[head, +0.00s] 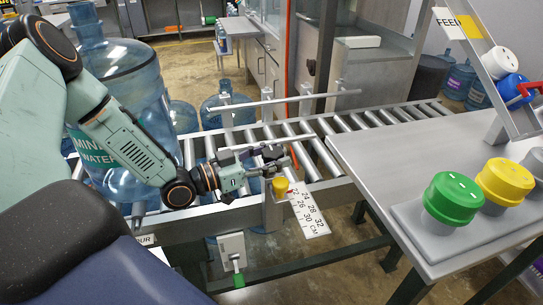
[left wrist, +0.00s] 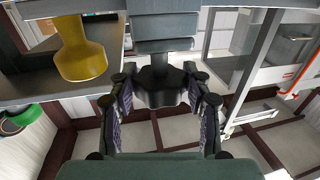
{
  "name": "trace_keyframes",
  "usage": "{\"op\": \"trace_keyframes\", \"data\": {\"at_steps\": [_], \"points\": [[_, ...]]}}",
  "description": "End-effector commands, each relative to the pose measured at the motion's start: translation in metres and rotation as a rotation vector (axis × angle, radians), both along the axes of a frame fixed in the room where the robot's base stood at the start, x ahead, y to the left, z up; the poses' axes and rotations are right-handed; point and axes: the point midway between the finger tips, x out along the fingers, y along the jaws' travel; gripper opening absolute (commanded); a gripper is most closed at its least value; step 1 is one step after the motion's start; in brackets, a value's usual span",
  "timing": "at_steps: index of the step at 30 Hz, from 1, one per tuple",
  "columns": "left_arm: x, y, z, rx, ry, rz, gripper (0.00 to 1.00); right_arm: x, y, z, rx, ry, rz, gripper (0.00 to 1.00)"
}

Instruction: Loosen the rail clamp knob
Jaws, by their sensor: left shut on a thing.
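The black rail clamp knob (left wrist: 160,92) is in the middle of the left wrist view, below a stack of grey blocks. My left gripper (head: 270,161) reaches across the near side of the conveyor. Its fingers stand on both sides of the knob in the left wrist view (left wrist: 160,80), shut on it. In the head view the fingers mostly hide the knob. A yellow knob (head: 280,187) is just below the gripper; it also shows in the left wrist view (left wrist: 82,58), left of the fingers. The guide rail (head: 285,100) runs over the rollers. My right gripper is not in view.
A centimetre scale (head: 309,213) hangs beside the yellow knob. A large blue water jug (head: 130,80) stands close behind my left arm. A grey table (head: 420,150) with a green button (head: 453,198) and a yellow button (head: 505,182) is at the right.

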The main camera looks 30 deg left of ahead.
Motion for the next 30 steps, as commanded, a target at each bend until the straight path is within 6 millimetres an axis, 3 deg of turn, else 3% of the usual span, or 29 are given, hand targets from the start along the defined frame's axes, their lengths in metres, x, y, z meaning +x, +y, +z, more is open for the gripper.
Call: {"op": "trace_keyframes", "data": {"at_steps": [3, 17, 30], "points": [[0.000, 0.000, -0.001, 0.001, 0.003, 0.000, 0.17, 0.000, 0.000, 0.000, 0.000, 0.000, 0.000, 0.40], [-0.001, -0.001, -0.003, -0.001, 0.005, 0.122, 0.17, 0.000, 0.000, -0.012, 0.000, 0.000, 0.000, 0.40], [-0.001, -0.003, -0.006, 0.004, 0.004, 0.403, 0.17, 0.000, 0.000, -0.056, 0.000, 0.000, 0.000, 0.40]]}}
